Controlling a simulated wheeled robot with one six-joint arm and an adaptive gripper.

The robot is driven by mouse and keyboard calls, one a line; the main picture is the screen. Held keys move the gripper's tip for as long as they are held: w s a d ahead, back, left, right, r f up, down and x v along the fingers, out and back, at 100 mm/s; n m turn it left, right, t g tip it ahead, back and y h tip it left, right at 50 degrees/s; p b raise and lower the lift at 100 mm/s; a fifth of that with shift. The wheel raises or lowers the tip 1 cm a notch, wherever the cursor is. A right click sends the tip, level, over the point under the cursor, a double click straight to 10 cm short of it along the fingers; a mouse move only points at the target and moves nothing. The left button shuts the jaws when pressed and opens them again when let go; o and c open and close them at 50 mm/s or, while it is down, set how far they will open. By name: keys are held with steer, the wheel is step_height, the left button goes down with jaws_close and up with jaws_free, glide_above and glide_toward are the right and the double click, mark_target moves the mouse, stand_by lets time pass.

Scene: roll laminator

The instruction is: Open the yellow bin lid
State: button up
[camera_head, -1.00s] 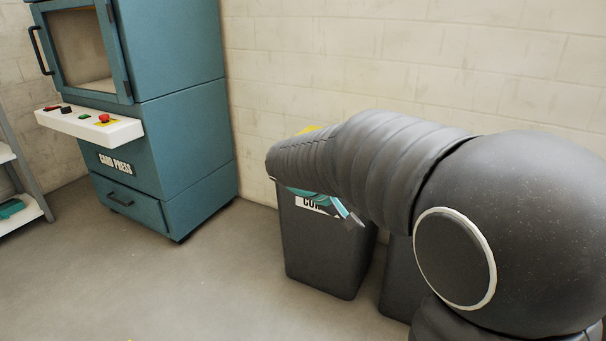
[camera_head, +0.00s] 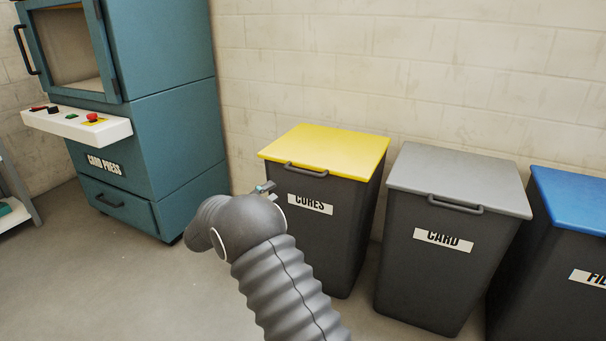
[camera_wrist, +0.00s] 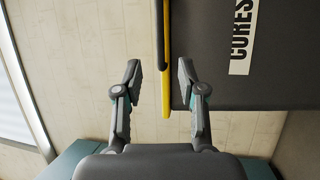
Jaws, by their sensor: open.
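The dark bin labelled CORES has a shut, flat yellow lid (camera_head: 325,145) with a dark bar handle (camera_head: 306,170) along its front edge. My gripper (camera_head: 265,188) is just left of the bin's front left corner, mostly hidden behind my arm. In the wrist view my gripper (camera_wrist: 158,78) is open, one finger on each side of the yellow lid edge (camera_wrist: 167,85). The handle (camera_wrist: 160,40) shows beyond the fingertips, along that edge. The right finger overlaps the bin front (camera_wrist: 215,80) in the picture. I cannot tell whether either finger touches anything.
A grey-lidded CARD bin (camera_head: 460,178) and a blue-lidded bin (camera_head: 575,200) stand to the right. The teal card press (camera_head: 150,130) stands at the left, with its control shelf (camera_head: 75,124) sticking out. A block wall (camera_head: 420,60) is behind. The floor (camera_head: 130,285) at front left is clear.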

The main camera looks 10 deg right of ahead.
mark_target(303, 171)
steer(key=p+x, duration=0.1)
steer(key=x, duration=1.2)
steer(key=shift+w+d, duration=0.2)
steer(key=shift+d, duration=0.15)
jaws_close()
